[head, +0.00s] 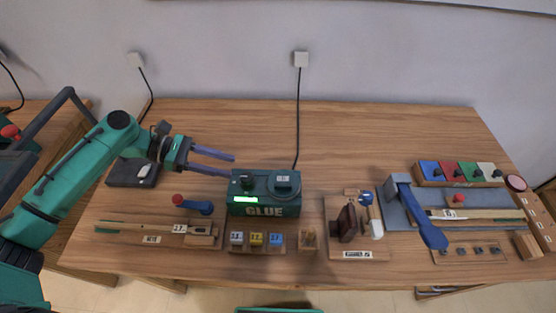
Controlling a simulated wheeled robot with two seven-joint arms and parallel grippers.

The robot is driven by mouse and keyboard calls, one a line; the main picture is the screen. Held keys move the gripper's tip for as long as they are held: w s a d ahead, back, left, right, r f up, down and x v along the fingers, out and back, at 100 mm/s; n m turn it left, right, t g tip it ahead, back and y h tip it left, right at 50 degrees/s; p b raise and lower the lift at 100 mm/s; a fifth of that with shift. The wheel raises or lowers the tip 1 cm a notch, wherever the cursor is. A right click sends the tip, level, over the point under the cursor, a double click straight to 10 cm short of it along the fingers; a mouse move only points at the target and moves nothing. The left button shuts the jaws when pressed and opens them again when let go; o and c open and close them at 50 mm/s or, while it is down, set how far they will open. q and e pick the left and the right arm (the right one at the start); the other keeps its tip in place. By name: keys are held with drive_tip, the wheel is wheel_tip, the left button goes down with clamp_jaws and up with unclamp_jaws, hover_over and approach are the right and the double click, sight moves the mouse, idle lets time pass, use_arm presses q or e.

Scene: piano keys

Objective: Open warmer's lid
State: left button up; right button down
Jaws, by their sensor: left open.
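The glue warmer (264,207) is a dark green box marked GLUE, with a lit green display, standing near the middle of the table. Its round grey lid (284,185) lies on the right part of its top and looks shut. A dark knob sits on the left part of its top. My left gripper (233,165) is open and empty, with its two purple-grey fingers pointing right, just left of and behind the warmer. I cannot tell whether the lower finger touches the warmer. My right gripper is not in view.
Small numbered blocks (257,239) stand in front of the warmer. A red-knobbed blue tool (193,204) lies to its left. A brown tool board (358,246) and a blue clamp-like fixture (417,210) are to the right. A black cable runs behind the warmer. The table's back is clear.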

use_arm(q)
drive_tip(key=p, duration=0.2)
approach(282, 184)
drive_tip(key=shift+s+d+r, duration=0.2)
drive_tip(key=shift+s+d, duration=0.25)
drive_tip(key=shift+d, duration=0.15)
drive_tip(key=x, duration=0.3)
drive_tip(key=w+p+x, duration=0.1)
drive_tip(key=shift+d+f, duration=0.25)
drive_tip(key=shift+f, duration=0.1)
drive_tip(key=shift+x, duration=1.25)
drive_tip(key=shift+d+f, duration=0.15)
drive_tip(key=shift+f, duration=0.1)
drive_tip(key=shift+s, duration=0.15)
drive_tip(key=shift+c, duration=0.9)
clamp_jaws()
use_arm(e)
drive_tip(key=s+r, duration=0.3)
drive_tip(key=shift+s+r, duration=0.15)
